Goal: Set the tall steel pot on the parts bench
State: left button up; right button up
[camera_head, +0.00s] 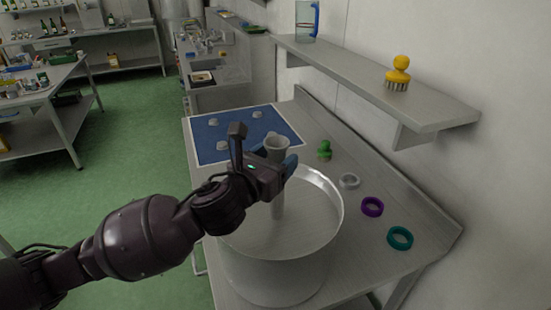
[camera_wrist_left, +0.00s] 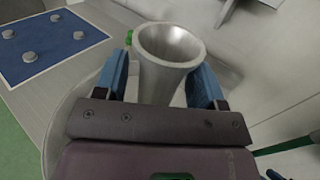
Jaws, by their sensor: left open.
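A large, wide steel pot (camera_head: 275,265) with an open top appears to stand on the near part of a grey bench (camera_head: 330,278) along the wall. A steel post with a flared, hollow top (camera_head: 277,143) rises from inside the pot. In the left wrist view this flared post (camera_wrist_left: 168,45) stands between my blue fingertips. My left gripper (camera_head: 277,159) is open around the upper post, with a finger on each side; it also shows in the left wrist view (camera_wrist_left: 166,82). The post's middle is partly hidden by the gripper. My right gripper is not in view.
A blue mat (camera_head: 200,133) with several grey knobs lies on the bench beyond the pot. A green figure (camera_head: 324,150) and grey, purple (camera_head: 372,207) and teal (camera_head: 400,238) rings lie along its right side.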

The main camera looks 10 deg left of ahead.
pick_arm(q)
jog(key=v, duration=1.2)
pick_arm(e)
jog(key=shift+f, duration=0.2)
pick_arm(q)
jog(key=shift+f, duration=0.1)
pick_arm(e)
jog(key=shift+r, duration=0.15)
